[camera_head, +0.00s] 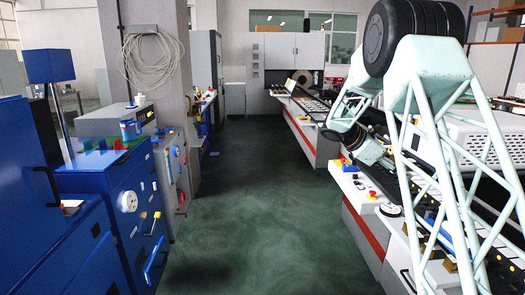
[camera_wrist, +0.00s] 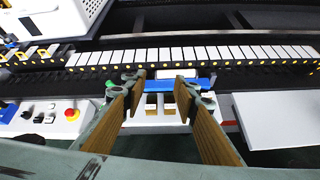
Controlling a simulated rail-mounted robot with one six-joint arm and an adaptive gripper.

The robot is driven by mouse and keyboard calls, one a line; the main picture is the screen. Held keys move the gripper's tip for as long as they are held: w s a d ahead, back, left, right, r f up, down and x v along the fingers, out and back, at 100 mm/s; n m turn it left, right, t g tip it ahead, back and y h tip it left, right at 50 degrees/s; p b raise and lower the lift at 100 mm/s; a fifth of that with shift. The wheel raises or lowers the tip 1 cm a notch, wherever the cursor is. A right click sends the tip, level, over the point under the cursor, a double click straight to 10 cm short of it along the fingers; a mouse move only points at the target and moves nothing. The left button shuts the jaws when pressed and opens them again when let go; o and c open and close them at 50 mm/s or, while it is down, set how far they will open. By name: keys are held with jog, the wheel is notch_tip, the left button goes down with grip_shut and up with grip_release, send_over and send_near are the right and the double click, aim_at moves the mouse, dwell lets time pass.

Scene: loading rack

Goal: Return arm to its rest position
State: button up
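My gripper (camera_wrist: 160,84) is in the wrist view, with its two tan-faced fingers apart and a clear gap between them. Nothing is held between them. The fingers point toward the loading rack (camera_wrist: 190,55), a long row of white slots with yellow dots. A blue part (camera_wrist: 190,83) lies across behind the fingertips; whether they touch it I cannot tell. In the head view my pale green lattice arm stands at the right, folded over the rack line (camera_head: 310,105). The fingers are not clear in that view.
A white control panel (camera_wrist: 40,120) with a red button (camera_wrist: 72,114) lies left of the fingers, and a flat white panel (camera_wrist: 275,120) lies right. A white machine housing (camera_wrist: 55,16) stands behind. Blue machines (camera_head: 85,190) line the left; the green floor aisle (camera_head: 255,200) is clear.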

jog(key=s+a+r+m+y, duration=0.25)
jog(key=s+a+r, duration=0.2)
jog(key=s, duration=0.65)
jog(key=s+a+r+m+y, duration=0.2)
jog(key=s+a+r+m, duration=0.3)
jog(key=s, duration=0.6)
jog(key=s+a+r+m+y, duration=0.1)
jog(key=s+a+r+y, duration=0.15)
jog(key=s+a, duration=0.6)
jog(key=s+a+f+m+t+y, duration=0.1)
jog(key=s+a, duration=0.3)
jog(key=s, duration=0.6)
jog(key=s+a+f+m+t+y, duration=0.1)
jog(key=s+a+m, duration=0.3)
jog(key=s, duration=0.7)
jog(key=s+a+f+m+t+y, duration=0.1)
jog(key=s+a, duration=0.4)
jog(key=s, duration=0.6)
jog(key=shift+s+a+m+y, duration=0.2)
jog(key=shift+a+m+y, duration=0.15)
jog(key=shift+m+y, duration=0.6)
